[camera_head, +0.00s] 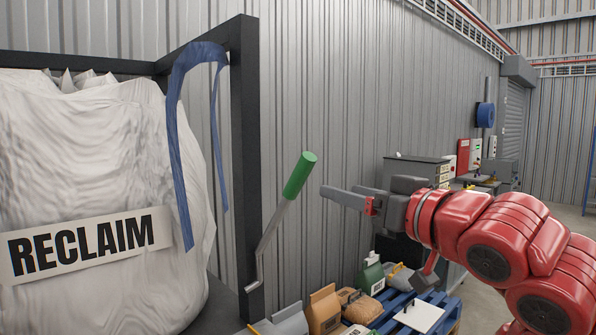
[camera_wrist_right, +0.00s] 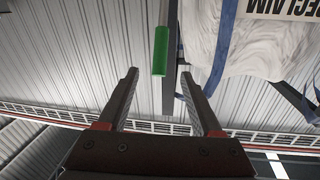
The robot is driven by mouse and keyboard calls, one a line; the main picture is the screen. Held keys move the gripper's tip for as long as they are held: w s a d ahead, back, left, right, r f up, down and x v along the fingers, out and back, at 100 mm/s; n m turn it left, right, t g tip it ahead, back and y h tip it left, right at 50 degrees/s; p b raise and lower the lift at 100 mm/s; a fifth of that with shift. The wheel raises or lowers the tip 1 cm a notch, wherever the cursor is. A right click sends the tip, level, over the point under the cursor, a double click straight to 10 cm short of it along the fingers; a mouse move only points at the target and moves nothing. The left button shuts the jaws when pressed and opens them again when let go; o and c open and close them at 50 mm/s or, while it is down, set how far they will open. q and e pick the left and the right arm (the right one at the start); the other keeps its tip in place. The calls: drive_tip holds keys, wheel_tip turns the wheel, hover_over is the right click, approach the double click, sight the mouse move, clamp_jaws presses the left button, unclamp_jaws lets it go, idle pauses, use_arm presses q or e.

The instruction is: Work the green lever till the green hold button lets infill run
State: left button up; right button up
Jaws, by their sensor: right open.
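The green lever (camera_head: 299,176) has a green grip on a bent grey metal rod, beside the dark frame post. It tilts up to the right in the head view. My right gripper (camera_head: 324,192) is just right of the green grip, apart from it. In the right wrist view the green grip (camera_wrist_right: 160,50) lies beyond the fingertips of my open right gripper (camera_wrist_right: 161,75), roughly in line with the gap between them. Nothing is between the fingers. I cannot make out a green hold button in either view. My left gripper is not in view.
A white bulk bag labelled RECLAIM (camera_head: 90,200) hangs in a dark frame (camera_head: 244,150) with blue straps. A blue pallet (camera_head: 440,318) with several bags stands low by the wall. A grey cabinet (camera_head: 418,168) and a red box (camera_head: 463,155) stand farther back.

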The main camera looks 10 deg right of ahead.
sight(304, 180)
drive_tip(key=p+x, duration=0.5)
drive_tip(key=x, duration=0.9)
drive_tip(key=shift+w+a, duration=0.15)
drive_tip(key=shift+w, duration=0.15)
drive_tip(key=shift+c, duration=0.4)
clamp_jaws()
